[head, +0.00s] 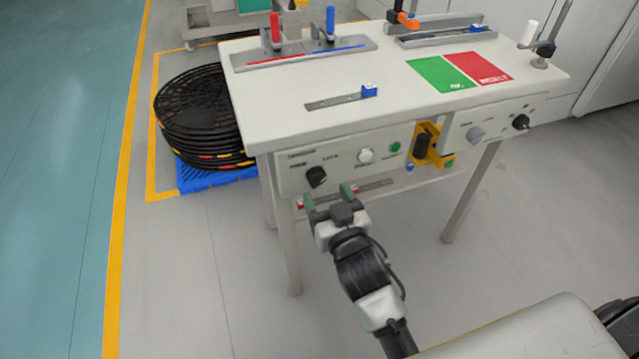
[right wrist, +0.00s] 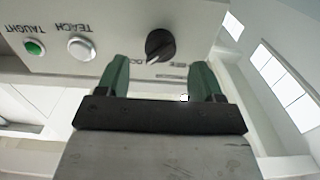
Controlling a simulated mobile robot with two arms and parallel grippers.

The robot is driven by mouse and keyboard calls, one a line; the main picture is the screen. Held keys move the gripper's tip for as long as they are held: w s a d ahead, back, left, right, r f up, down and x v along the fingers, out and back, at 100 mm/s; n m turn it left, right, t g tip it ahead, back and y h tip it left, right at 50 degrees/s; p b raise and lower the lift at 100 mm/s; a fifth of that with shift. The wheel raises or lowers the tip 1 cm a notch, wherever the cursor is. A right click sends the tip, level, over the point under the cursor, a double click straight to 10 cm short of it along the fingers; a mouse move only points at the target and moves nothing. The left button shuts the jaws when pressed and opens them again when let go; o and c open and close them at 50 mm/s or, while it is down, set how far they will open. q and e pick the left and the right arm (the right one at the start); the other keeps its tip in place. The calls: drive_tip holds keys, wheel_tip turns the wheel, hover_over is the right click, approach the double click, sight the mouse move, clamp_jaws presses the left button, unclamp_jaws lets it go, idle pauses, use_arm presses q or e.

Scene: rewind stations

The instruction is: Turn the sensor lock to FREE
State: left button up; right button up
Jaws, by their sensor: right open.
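The sensor lock is a black rotary knob (head: 316,177) at the left end of the table's front panel, with small lettering above it that looks like FREE and LOCK. My right gripper (head: 328,196) is open and empty, with green fingers, just in front of and slightly below the knob. In the right wrist view the knob lies beyond and between the two fingertips (right wrist: 160,75), apart from them. My left gripper is not in view.
Beside the knob are a white TEACH button (head: 366,156) and a green TAUGHT lamp (head: 395,147). A yellow bracket (head: 433,145) juts out farther right, before a second panel (head: 497,122). A ruled rail (head: 375,186) runs below the panel. Black coils (head: 200,115) are stacked left.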

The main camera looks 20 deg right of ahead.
sight(319, 184)
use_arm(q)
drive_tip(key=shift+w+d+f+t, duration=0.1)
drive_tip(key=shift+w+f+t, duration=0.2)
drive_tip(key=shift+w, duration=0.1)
use_arm(e)
drive_tip(key=shift+w+a, duration=0.1)
drive_tip(key=shift+w, duration=2.2)
drive_tip(key=shift+c, duration=0.2)
